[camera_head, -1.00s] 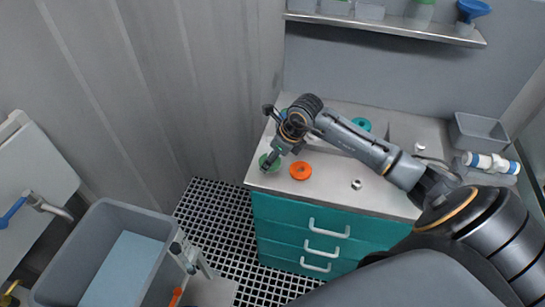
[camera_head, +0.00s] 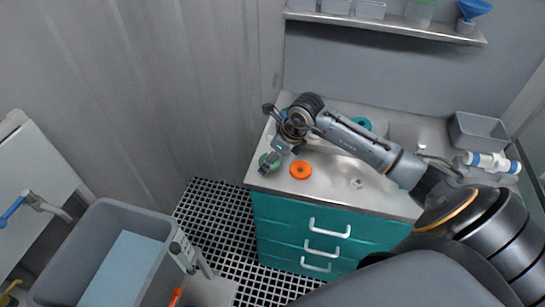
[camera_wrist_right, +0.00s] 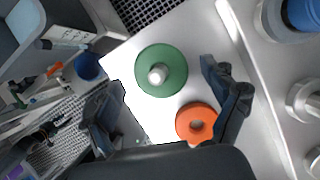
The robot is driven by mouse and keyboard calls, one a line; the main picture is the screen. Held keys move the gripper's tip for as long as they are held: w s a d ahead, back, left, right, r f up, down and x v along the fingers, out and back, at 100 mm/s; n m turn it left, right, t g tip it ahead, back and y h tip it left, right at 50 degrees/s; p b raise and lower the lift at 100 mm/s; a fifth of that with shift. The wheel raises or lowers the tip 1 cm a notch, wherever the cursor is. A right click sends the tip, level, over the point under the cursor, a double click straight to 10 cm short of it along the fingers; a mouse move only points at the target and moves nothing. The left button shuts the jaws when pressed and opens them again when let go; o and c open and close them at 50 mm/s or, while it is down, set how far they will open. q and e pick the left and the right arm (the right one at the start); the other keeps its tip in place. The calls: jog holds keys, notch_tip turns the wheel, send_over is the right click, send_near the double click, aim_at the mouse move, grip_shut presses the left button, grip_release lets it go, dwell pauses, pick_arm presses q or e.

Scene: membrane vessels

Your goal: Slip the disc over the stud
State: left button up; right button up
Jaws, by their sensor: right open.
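A green disc (camera_head: 266,165) lies at the counter's left front corner, partly hidden by my right gripper (camera_head: 282,156). In the right wrist view the green disc (camera_wrist_right: 146,84) shows whole, with a pale rounded stud (camera_wrist_right: 158,74) at its middle. An orange disc (camera_head: 301,170) with an open centre hole lies flat beside it; it also shows in the right wrist view (camera_wrist_right: 186,127). My right gripper (camera_wrist_right: 163,82) is open and empty above the green disc, its fingers spread to either side. A teal disc (camera_head: 363,123) lies farther back, partly behind my arm. My left gripper is not in view.
The metal counter (camera_head: 330,187) tops teal drawers (camera_head: 280,215). A small metal fitting (camera_head: 357,183) is at its front. A shelf (camera_head: 390,27) hangs above. A grey tub (camera_head: 152,222) stands at lower left.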

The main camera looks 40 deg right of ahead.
jog(key=v, duration=1.1)
jog(key=shift+r, duration=0.35)
jog(key=shift+s, duration=0.15)
